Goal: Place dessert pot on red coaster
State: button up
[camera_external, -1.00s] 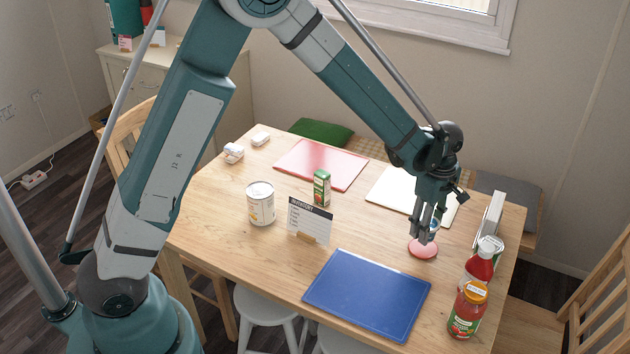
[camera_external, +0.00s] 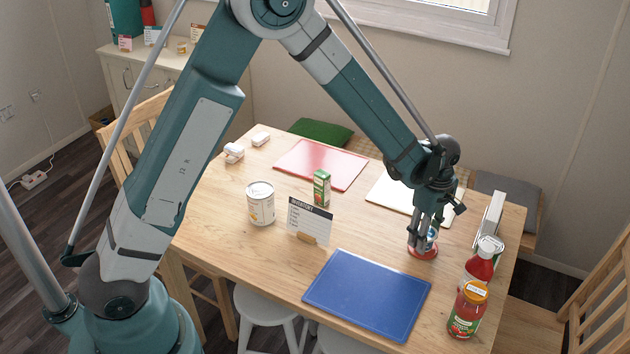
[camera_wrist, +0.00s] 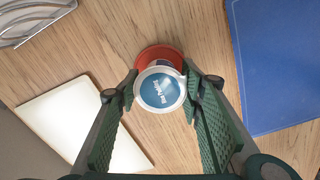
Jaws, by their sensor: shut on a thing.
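The dessert pot (camera_wrist: 162,91) is small and white with a blue lid. My gripper (camera_wrist: 160,86) is shut on it, with one finger on each side. In the external view my gripper (camera_external: 422,240) holds the pot (camera_external: 431,237) low over the red coaster (camera_external: 421,254), near the table's right side. The coaster (camera_wrist: 156,54) shows past the pot's upper edge in the wrist view and is partly hidden by it. I cannot tell whether the pot's base touches the coaster.
A ketchup bottle (camera_external: 480,262) and an orange-lidded jar (camera_external: 467,309) stand right of the coaster. A blue board (camera_external: 368,295) lies in front and a white board (camera_external: 388,192) behind. A rack (camera_external: 490,218) stands at the right edge. A carton, tin and sign stand further left.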

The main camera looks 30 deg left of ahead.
jog(key=shift+f, duration=0.2)
jog(key=o, duration=0.7)
jog(key=shift+c, duration=0.2)
jog(key=shift+r, duration=0.15)
notch_tip(320, 180, up, 12)
jog(key=p, duration=0.2)
jog(key=shift+s, duration=0.1)
jog(key=shift+a+r, duration=0.1)
jog(key=shift+r, duration=0.05)
